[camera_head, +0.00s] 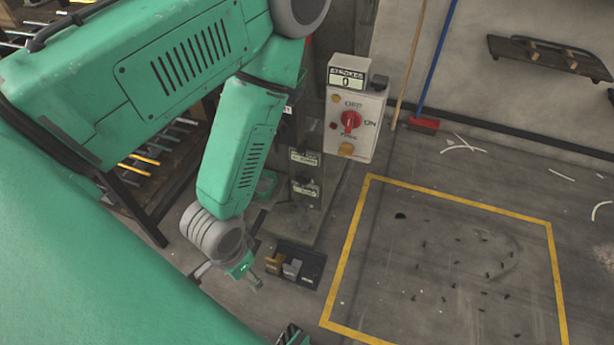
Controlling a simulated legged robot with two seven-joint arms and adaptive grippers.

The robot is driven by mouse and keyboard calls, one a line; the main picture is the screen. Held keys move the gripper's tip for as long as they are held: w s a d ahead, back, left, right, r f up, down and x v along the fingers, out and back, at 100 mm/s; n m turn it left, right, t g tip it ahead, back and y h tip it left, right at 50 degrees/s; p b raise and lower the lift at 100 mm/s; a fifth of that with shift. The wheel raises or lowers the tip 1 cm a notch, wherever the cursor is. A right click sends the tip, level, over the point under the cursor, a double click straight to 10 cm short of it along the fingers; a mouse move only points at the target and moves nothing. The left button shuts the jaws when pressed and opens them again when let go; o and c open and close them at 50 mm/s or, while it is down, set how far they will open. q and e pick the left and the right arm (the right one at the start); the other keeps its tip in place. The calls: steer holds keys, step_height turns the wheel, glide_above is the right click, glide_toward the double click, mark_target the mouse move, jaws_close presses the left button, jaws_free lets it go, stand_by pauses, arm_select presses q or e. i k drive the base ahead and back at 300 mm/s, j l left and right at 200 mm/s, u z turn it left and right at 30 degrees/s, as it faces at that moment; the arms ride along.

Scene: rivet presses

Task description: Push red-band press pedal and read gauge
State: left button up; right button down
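A press (300,212) stands behind my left forearm, which hides much of it. Its control box (355,125) carries a counter (346,80) labelled strokes that reads 0, and a red knob (350,121) between OFF and ON marks. A dark pedal unit (310,268) with a yellow-brown block and a grey block on it sits on the floor at the press foot. My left gripper (250,278) hangs just left of this pedal unit; it is too small to tell if it is open. No dial gauge or clear red band shows.
A yellow-outlined floor area (455,265) with small dark bits lies right of the press. A broom with a red head (424,124) leans at the wall, and a wall shelf (550,55) hangs at the upper right. A rack with rods (145,165) stands at the left.

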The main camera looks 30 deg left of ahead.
mark_target(256, 225)
steer(key=u, duration=1.1)
